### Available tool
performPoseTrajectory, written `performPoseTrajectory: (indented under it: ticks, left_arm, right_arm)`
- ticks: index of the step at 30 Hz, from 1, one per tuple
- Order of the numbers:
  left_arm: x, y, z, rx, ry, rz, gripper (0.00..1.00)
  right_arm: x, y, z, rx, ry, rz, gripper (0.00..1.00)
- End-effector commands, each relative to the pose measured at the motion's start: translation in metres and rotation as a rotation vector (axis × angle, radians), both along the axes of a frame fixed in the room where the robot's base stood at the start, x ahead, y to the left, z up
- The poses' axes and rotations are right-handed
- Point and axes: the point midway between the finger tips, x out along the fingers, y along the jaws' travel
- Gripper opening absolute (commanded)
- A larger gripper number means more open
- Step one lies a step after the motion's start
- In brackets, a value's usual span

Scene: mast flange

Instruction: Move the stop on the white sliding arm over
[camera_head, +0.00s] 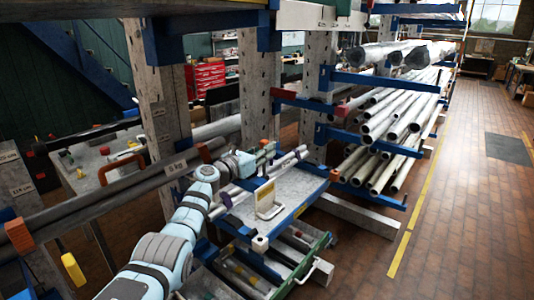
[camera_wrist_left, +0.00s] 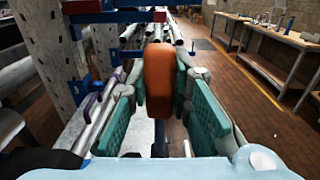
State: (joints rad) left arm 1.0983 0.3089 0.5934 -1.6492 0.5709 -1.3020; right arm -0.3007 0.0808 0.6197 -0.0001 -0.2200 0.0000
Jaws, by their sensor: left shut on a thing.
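In the left wrist view an orange-brown stop (camera_wrist_left: 159,80) stands upright between the green finger pads of my left gripper (camera_wrist_left: 160,88). The pads touch it from both sides, so the gripper is shut on it. In the head view my left gripper (camera_head: 268,150) reaches in from the left, above the far left side of a blue-edged tray. The stop is hard to make out there behind the fingers. I cannot tell for sure which bar is the white sliding arm. My right gripper is not in view.
The blue-edged tray (camera_head: 308,199) carries a yellow-and-white sign stand (camera_head: 267,200). A rack of metal pipes (camera_head: 395,115) stands to the right, with blue arms and perforated posts (camera_head: 258,85). A long dark bar (camera_head: 110,195) runs beside my arm. The brick floor (camera_head: 465,210) at right is clear.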

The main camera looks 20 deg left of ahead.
Motion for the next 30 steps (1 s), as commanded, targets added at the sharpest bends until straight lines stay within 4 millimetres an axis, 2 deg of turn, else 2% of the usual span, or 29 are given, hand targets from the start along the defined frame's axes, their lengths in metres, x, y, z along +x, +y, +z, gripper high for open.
performPoseTrajectory:
  ticks: [10,11,14,15,25,30]
  left_arm:
    - [0.0,0.001,0.0,-0.008,0.002,0.001,0.0]
    - [0.0,0.001,0.0,-0.008,0.002,0.001,0.22]
    - [0.0,0.001,0.0,-0.007,0.002,0.001,0.38]
    - [0.0,0.001,0.0,-0.007,0.002,0.001,0.4]
    - [-0.001,0.001,-0.001,-0.004,0.002,0.0,0.4]
    - [-0.016,0.006,-0.001,-0.001,0.0,-0.001,0.4]
  right_arm:
    - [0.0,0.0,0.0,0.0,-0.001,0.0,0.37]
    - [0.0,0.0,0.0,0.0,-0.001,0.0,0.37]
    - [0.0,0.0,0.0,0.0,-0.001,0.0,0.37]
    - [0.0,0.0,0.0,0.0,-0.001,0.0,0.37]
    - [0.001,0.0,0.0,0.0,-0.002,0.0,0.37]
    - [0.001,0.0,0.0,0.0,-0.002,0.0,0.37]
